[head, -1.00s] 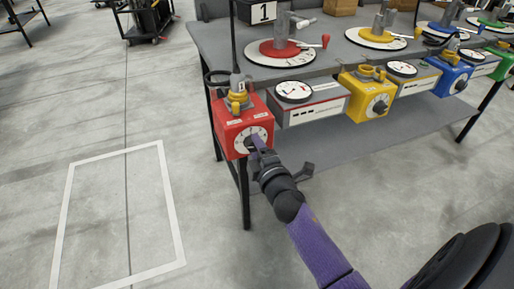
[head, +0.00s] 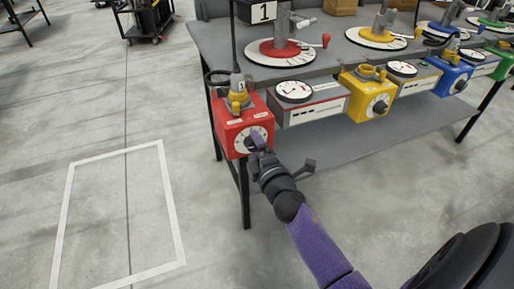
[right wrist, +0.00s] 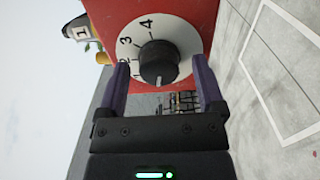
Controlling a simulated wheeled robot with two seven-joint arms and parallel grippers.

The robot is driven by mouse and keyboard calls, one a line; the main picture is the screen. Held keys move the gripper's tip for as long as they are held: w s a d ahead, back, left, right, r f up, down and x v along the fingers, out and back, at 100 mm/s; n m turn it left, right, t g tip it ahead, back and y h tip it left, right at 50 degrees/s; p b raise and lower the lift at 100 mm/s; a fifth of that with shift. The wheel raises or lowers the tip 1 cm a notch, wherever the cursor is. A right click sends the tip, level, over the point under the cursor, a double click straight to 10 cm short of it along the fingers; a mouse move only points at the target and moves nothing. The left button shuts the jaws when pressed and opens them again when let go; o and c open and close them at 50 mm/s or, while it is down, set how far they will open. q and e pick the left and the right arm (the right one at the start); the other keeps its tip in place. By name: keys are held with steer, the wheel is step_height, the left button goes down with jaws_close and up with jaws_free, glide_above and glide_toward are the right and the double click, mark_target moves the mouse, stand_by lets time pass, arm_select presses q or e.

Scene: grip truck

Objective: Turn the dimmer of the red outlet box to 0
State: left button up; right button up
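The red outlet box (head: 237,124) hangs at the left front corner of the workbench. Its white dial with a black dimmer knob (right wrist: 158,62) faces my right wrist camera. The numerals 1 to 4 show on the dial; a 0 cannot be made out. A pale mark sits at the knob's lower edge in that view. My right gripper (right wrist: 160,64) is open, with a purple finger on each side of the knob and a visible gap to it on both sides. In the head view the right gripper (head: 257,144) partly covers the dial. My left gripper is out of view.
Yellow (head: 370,97) and blue (head: 452,75) outlet boxes hang farther right along the bench (head: 330,66). A grey meter box (head: 312,104) is right beside the red box. A lower shelf (head: 350,140) lies beneath.

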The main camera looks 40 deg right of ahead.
steer(key=shift+s+a, duration=0.1)
steer(key=shift+s, duration=0.2)
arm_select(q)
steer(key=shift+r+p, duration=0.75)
arm_select(e)
steer(key=v, duration=0.9)
steer(key=shift+s, duration=0.15)
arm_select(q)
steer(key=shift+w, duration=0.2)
